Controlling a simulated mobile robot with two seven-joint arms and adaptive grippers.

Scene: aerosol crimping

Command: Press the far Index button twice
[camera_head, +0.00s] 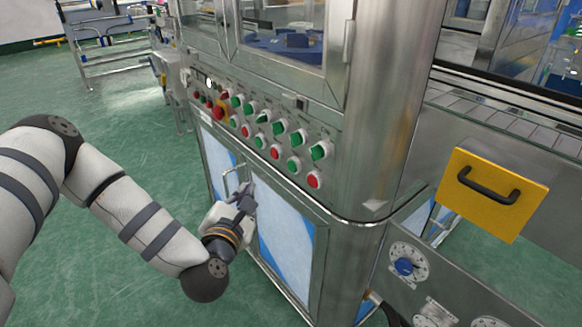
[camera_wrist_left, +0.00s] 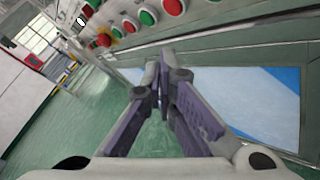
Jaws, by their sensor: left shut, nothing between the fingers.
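The machine's front panel carries rows of green switches (camera_head: 320,150), green buttons (camera_head: 294,166) and red buttons (camera_head: 314,179). A red mushroom button (camera_head: 218,113) on yellow sits toward the far left end. The labels are too small to read, so I cannot tell which button is the far Index button. In the left wrist view a red button (camera_wrist_left: 174,6) and a green button (camera_wrist_left: 148,17) show at the top, beyond the fingers. My left gripper (camera_head: 246,190) is shut and empty, below the button rows and in front of the cabinet doors. My right gripper is not in view.
Below the panel are cabinet doors with blue-and-white panes (camera_head: 285,245) and a metal handle (camera_head: 230,180). Green floor (camera_head: 120,105) is open at the left.

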